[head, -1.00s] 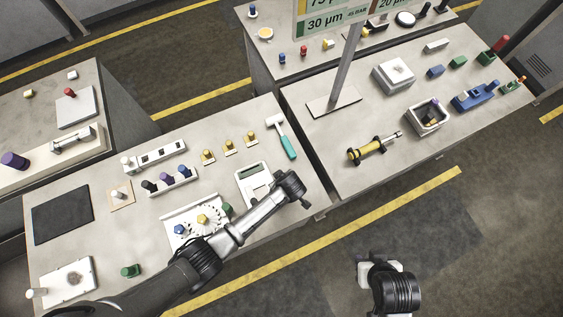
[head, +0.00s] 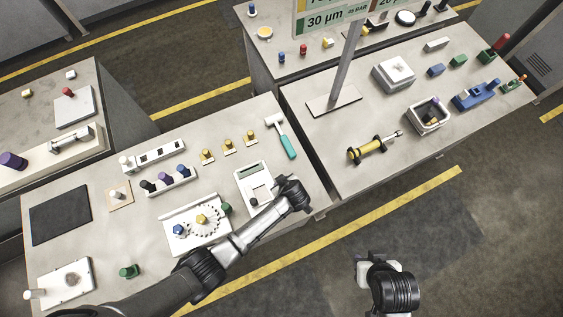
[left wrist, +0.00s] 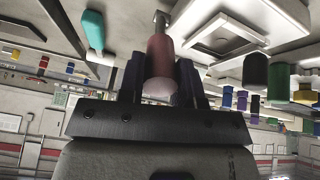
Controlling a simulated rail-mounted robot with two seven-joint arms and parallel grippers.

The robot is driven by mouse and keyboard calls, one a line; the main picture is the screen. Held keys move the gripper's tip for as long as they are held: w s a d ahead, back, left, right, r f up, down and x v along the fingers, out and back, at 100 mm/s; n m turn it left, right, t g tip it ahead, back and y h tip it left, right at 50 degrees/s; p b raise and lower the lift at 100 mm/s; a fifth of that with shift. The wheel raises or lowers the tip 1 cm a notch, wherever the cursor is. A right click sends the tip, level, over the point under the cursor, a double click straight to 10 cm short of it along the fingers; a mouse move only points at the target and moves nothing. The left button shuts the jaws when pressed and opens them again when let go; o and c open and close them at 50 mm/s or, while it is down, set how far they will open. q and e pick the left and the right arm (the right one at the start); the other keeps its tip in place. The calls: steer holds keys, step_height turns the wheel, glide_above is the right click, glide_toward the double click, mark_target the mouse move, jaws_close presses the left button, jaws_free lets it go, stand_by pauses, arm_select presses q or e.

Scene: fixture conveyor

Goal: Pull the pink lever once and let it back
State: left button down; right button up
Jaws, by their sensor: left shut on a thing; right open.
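The pink lever (left wrist: 160,57) shows in the left wrist view as a dull pink handle with a pale rounded end and a thin metal stem. My left gripper (left wrist: 160,82) is shut on it, with a dark finger on each side. In the head view my left gripper (head: 283,184) is at the right front part of the near table, beside a white panel device (head: 250,175). The lever is hidden there by my gripper and wrist. My right gripper (head: 388,288) is over the floor, away from the tables, open; its fingertips are hard to make out.
A teal-handled hammer (head: 287,143) lies behind my left gripper. A white dial plate (head: 183,238) with blue and yellow knobs and a green knob (head: 226,208) stand close to my left arm. A yellow-and-black cylinder (head: 367,149) lies on the right table. The floor around my right gripper is clear.

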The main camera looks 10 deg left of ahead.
arm_select(q)
steer(key=s+f+t+y+b, duration=0.1)
steer(key=b, duration=0.2)
steer(key=s+d+f+t+y+b, duration=0.1)
steer(key=b, duration=0.2)
steer(key=s+d+f+t+b, duration=0.1)
steer(key=t+b, duration=0.1)
steer(key=b, duration=0.1)
steer(key=shift+s+f+y, duration=0.1)
steer(key=shift+f+y, duration=0.25)
steer(key=shift+y, duration=0.05)
steer(key=shift+s+d+f+t+b, duration=0.1)
steer(key=shift+t+b, duration=0.2)
steer(key=shift+b, duration=0.35)
steer(key=shift+s+f, duration=0.1)
steer(key=c, duration=0.8)
jaws_free()
steer(key=shift+c, duration=0.2)
steer(key=shift+o, duration=0.2)
steer(key=shift+r, duration=0.2)
